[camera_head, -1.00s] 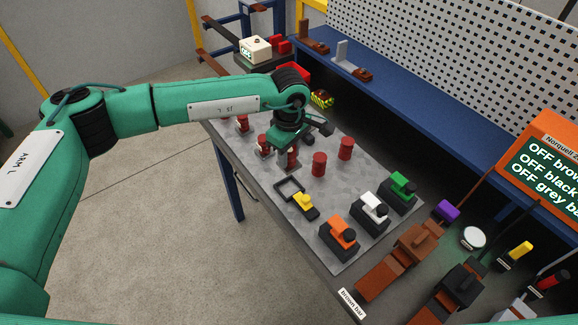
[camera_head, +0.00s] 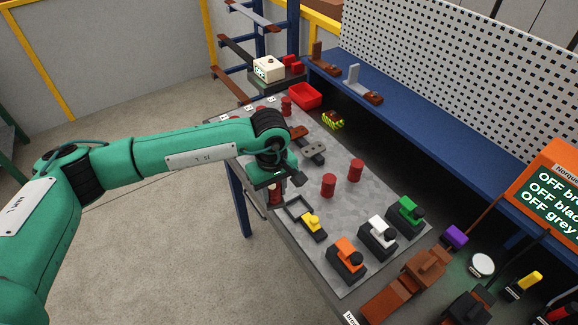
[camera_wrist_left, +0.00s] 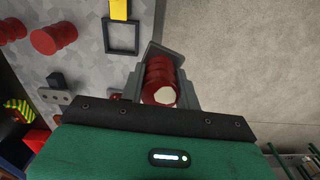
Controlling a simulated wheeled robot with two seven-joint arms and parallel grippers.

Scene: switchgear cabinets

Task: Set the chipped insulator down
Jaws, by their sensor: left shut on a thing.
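My left gripper (camera_head: 273,186) is shut on the chipped insulator (camera_wrist_left: 160,80), a ribbed dark red cylinder with a pale chipped patch at its end. In the head view the held insulator (camera_head: 274,196) shows only partly below the jaws, at the left edge of the grey bench top (camera_head: 345,215). In the left wrist view it lies between the fingers, with bare floor to its right. A black square outline (camera_head: 288,204) on the bench is just right of the gripper. It also shows in the left wrist view (camera_wrist_left: 106,38). My right gripper is not in view.
Two red insulators (camera_head: 328,186) (camera_head: 355,170) stand right of the gripper. A grey holed fitting (camera_head: 312,150) lies behind it. Orange (camera_head: 346,258), white (camera_head: 379,235) and green (camera_head: 406,213) switches stand on the near right. A red bin (camera_head: 306,95) stands at the back.

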